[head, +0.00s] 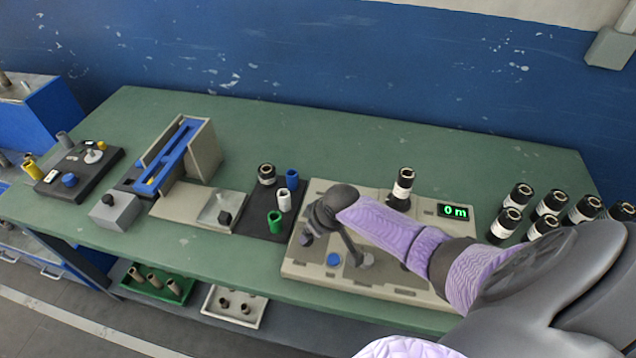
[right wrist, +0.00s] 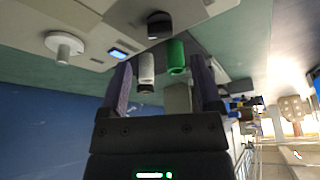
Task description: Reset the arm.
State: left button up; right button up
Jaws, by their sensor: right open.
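My right arm comes in from the right of the head view and reaches over the pale machine plate (head: 420,287). Its wrist hangs above the left part of the plate, and its fingers are hard to make out there. In the right wrist view my right gripper (right wrist: 160,66) has its two fingers wide apart, with nothing held between them. A white cup (right wrist: 146,68) and a green cup (right wrist: 176,57) show beyond the fingertips. My left gripper is not in view.
Another roll (head: 402,188) stands beside a display (head: 453,211) reading "0 m". Several rolls stand right. The table's back is clear.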

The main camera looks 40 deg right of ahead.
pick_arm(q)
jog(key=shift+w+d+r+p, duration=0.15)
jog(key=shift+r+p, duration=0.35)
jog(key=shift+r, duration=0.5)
pick_arm(e)
jog(key=v, duration=0.3)
jog(key=shift+s+r, duration=0.15)
jog(key=shift+r, duration=0.2)
